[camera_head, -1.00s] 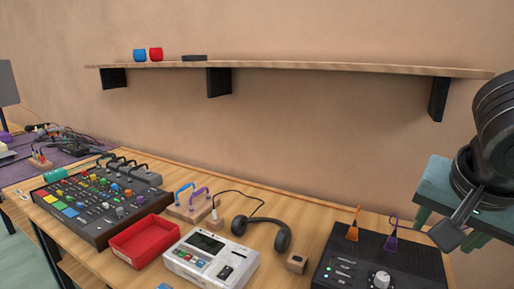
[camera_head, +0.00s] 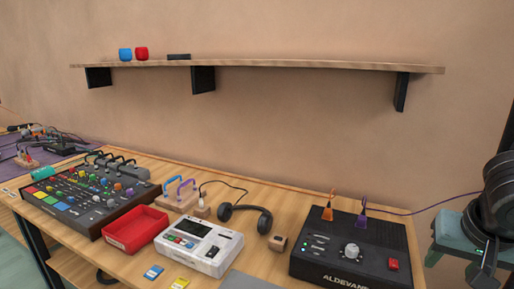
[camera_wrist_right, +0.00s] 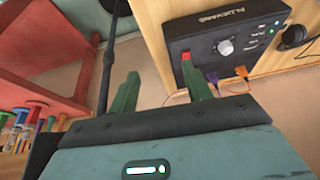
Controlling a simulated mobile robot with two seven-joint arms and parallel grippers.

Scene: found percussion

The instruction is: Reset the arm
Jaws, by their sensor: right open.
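My right gripper (camera_head: 452,244) is teal with green fingers and hangs at the right edge of the head view, beside the table's right end. In the right wrist view its two fingers (camera_wrist_right: 160,88) stand apart with nothing between them. The black ALDEVAN box (camera_head: 350,247), with a white knob and a red switch, is the nearest thing to it; it also shows beyond the fingers in the wrist view (camera_wrist_right: 228,45). The gripper looks clear of the box. My left gripper is not in view.
On the table stand a white device (camera_head: 199,246), a red tray (camera_head: 135,230), headphones (camera_head: 245,217), a small wooden block (camera_head: 278,243) and a mixer (camera_head: 85,196). A shelf (camera_head: 290,67) runs along the wall above. A red frame (camera_wrist_right: 45,65) stands left in the wrist view.

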